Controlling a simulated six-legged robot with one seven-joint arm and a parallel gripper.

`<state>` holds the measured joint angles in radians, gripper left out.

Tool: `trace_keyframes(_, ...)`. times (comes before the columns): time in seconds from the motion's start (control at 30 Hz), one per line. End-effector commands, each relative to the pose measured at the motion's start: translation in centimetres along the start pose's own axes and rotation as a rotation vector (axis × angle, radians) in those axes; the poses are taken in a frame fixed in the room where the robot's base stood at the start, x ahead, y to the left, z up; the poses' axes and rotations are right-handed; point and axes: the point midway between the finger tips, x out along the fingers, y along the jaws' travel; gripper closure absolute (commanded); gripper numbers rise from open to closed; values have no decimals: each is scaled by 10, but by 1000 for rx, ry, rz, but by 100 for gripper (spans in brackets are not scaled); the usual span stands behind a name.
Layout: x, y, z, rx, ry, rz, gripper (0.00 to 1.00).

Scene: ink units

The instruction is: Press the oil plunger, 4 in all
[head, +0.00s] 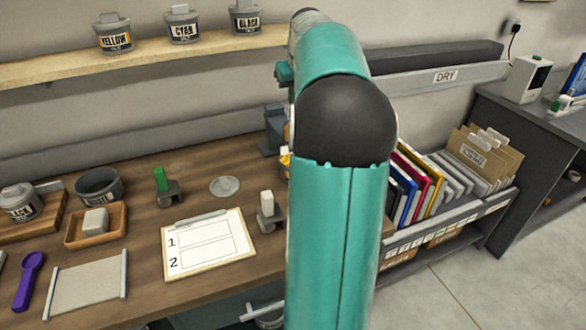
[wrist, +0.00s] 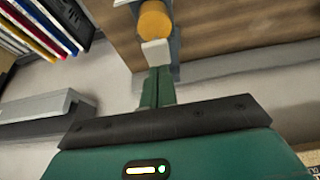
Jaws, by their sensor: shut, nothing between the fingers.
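An orange round cap (wrist: 154,20), which looks like the oil plunger, sits on a blue-grey body (wrist: 174,45) in the wrist view. In the head view, part of a blue-grey device (head: 271,130) and a yellow-orange bit (head: 286,160) show just left of my arm, which hides the rest. My gripper (wrist: 157,72) is shut and empty, its green fingers pointing at the cap. A pale block at their tips appears just below the cap in the picture. I cannot tell whether it touches the cap. My gripper is hidden behind my arm in the head view.
A clipboard sheet (head: 209,245), a green-topped stand (head: 163,185), a white-topped stand (head: 268,212) and a grey disc (head: 224,187) lie on the bench. Ink jars stand on the shelf (head: 160,58) above. A file rack (head: 450,228) is on the right.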

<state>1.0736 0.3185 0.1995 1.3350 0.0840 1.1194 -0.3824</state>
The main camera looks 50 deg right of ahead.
Motion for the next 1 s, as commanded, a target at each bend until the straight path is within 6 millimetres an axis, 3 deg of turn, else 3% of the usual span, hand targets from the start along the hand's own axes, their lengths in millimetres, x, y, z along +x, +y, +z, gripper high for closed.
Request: trace_keyframes(1.0, 25, 0, 10, 0, -2, -1, 100)
